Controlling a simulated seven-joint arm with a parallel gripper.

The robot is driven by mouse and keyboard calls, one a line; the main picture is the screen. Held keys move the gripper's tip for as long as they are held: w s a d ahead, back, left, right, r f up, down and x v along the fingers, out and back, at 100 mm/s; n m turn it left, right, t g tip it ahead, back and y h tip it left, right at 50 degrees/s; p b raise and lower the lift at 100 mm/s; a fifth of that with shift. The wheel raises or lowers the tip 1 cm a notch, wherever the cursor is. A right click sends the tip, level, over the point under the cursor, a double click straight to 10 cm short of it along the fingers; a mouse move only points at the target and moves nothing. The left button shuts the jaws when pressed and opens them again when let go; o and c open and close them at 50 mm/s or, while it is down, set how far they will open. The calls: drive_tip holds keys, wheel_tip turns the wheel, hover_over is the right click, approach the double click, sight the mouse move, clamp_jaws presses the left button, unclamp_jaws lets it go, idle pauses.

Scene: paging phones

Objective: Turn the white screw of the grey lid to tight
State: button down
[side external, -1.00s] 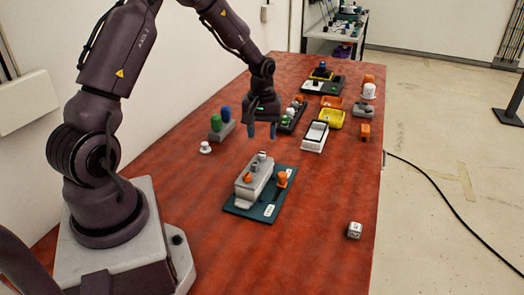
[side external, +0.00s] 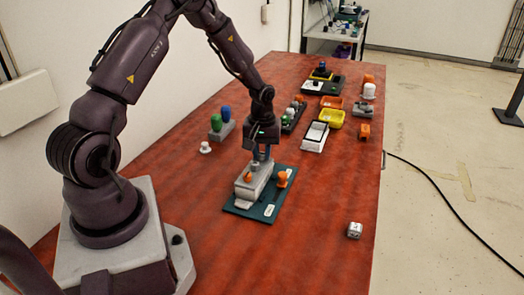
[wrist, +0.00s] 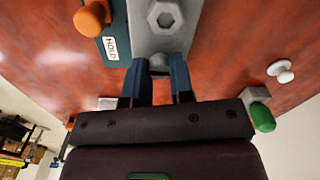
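The grey lid (side external: 253,187) is a long block on a dark green plate (side external: 240,208). It also shows in the wrist view (wrist: 145,40), with a pale hexagonal piece (wrist: 164,16) on its top. My gripper (side external: 262,155) points down over the far end of the lid. In the wrist view its two blue fingers (wrist: 159,62) stand on either side of a small pale-grey piece, perhaps the white screw.
An orange knob (side external: 282,179) stands on the plate beside the lid, near a HOLD label (wrist: 111,48). A white knob (side external: 205,148) and a holder with green and blue pegs (side external: 221,128) are to the left. A white die (side external: 355,230) lies right; the table around it is clear.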

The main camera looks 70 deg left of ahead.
drive_tip(key=shift+m, duration=0.3)
drive_tip(key=m, duration=1.3)
drive_tip(key=shift+m, duration=2.1)
drive_tip(key=c, duration=1)
unclamp_jaws()
